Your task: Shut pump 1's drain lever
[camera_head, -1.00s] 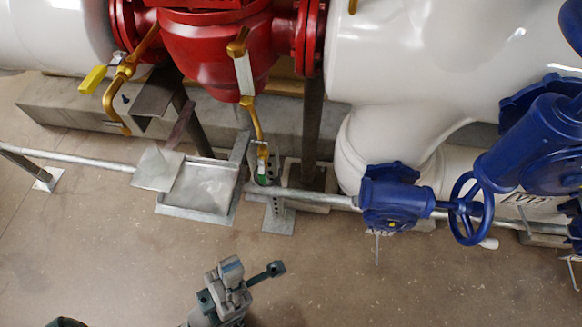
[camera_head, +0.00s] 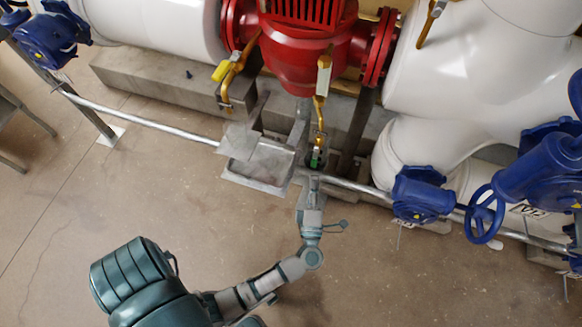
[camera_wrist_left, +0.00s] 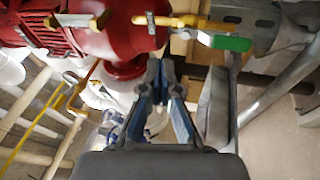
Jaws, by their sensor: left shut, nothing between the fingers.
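The red pump (camera_head: 300,50) stands at the top of the head view. A brass pipe runs down from it to a small valve with a green-handled lever (camera_head: 315,157). In the left wrist view the green handle (camera_wrist_left: 231,43) shows upper right of my fingertips, apart from them. A second brass pipe at the pump's left carries a yellow-handled lever (camera_head: 221,71). No label shows which lever is the drain lever. My left gripper (camera_head: 307,181) reaches just below the green lever. Its fingers (camera_wrist_left: 160,66) are shut and empty. My right gripper is not in view.
A metal drip tray (camera_head: 235,180) lies left of my gripper. A thin grey pipe (camera_head: 150,122) runs across behind it. Blue valves with a handwheel (camera_head: 484,214) are at the right. White pipes (camera_head: 420,150) and a concrete plinth (camera_head: 150,78) stand behind. The floor in front is open.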

